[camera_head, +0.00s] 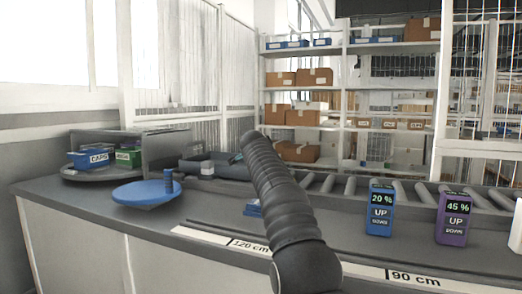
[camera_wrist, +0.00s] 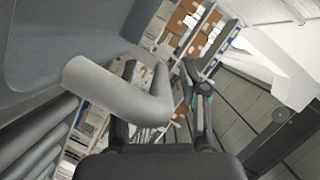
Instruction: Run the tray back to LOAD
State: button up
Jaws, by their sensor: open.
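In the wrist view my gripper (camera_wrist: 162,100) is open, one finger each side. A light grey bent handle (camera_wrist: 120,90) juts from a large grey body (camera_wrist: 75,35) and overlaps the left finger; I cannot tell whether it lies between the fingers. The grey body may be the tray, but this is not certain. In the head view my gripper (camera_head: 237,158) is mostly hidden behind my arm, near the conveyor's left end. No LOAD marking can be read.
A roller conveyor (camera_head: 350,187) runs along the counter's back. A blue disc (camera_head: 145,193) and a dark round platform with a blue bin (camera_head: 90,158) and green box (camera_head: 129,157) stand left. Blue (camera_head: 380,214) and purple (camera_head: 453,219) UP/DOWN boxes stand right, reading 20 % and 45 %.

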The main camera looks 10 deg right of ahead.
jog(key=shift+s, duration=0.15)
jog(key=v, duration=1.1)
jog(key=shift+s, duration=0.35)
jog(key=shift+r, duration=0.15)
